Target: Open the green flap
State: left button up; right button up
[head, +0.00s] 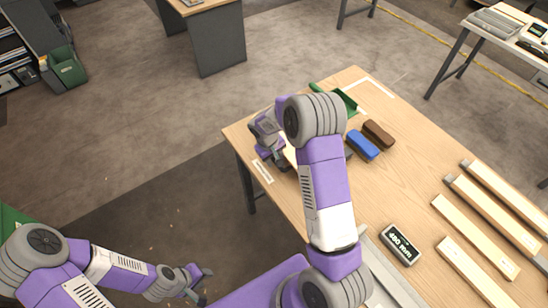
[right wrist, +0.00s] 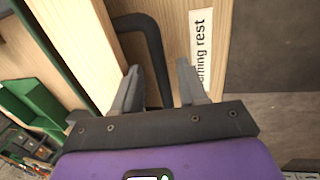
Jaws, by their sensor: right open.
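A green piece (head: 345,100) shows at the far end of the wooden table in the head view, partly hidden by my right arm. I cannot tell whether it is the flap. In the right wrist view a green tray-like part (right wrist: 32,100) is at the left, beside a wooden panel. My right gripper (right wrist: 160,82) is open, pointing at a dark bent handle (right wrist: 153,45) that shows between its fingers; I cannot tell whether they touch. In the head view its fingertips are largely hidden. My left gripper (head: 204,285) looks open and empty, low at the left, off the table.
The wooden table (head: 410,165) carries a blue block (head: 363,145), a brown block (head: 378,134), a dark labelled box (head: 401,244) and several wooden bars (head: 475,228) at the right. Floor left of the table is clear.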

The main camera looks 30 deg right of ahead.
grip_shut()
jog(key=shift+r, duration=0.15)
dwell(0.4)
